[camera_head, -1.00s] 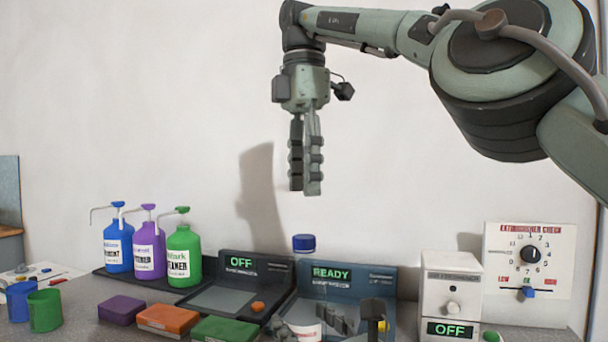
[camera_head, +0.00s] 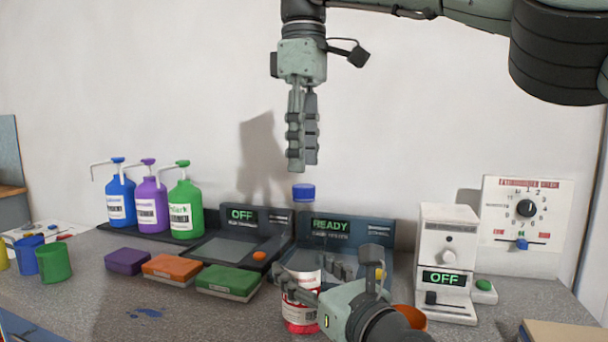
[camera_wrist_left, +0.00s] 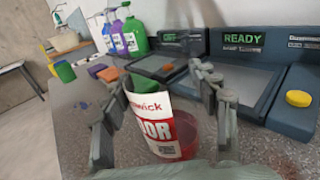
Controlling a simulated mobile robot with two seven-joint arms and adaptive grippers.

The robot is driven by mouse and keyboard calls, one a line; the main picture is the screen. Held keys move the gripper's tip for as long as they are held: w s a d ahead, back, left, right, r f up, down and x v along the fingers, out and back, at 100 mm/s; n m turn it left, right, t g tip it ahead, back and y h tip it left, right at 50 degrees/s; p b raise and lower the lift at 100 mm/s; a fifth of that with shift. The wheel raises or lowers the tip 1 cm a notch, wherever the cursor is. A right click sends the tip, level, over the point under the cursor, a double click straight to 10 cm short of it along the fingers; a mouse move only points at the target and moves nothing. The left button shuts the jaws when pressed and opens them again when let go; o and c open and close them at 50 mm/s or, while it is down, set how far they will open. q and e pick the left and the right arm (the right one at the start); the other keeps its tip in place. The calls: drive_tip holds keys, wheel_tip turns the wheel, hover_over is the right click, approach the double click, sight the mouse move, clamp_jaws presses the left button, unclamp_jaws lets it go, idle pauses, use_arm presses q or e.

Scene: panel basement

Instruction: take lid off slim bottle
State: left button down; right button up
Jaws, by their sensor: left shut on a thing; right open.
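In the left wrist view the bottle's label (camera_wrist_left: 158,128) shows between the fingers. My right gripper (camera_head: 303,168) points down just above the lid, open and empty, with its fingers close together. A small gap shows between its fingertips and the lid.
Blue, purple and green pump bottles (camera_head: 150,203) stand at the left. A READY device (camera_head: 350,232) and an OFF device (camera_head: 238,222) are behind the bottle. Purple, orange and green blocks (camera_head: 228,281) lie left of it. A white OFF box (camera_head: 447,250) stands right.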

sight(304, 186)
drive_tip(key=shift+f, duration=2.1)
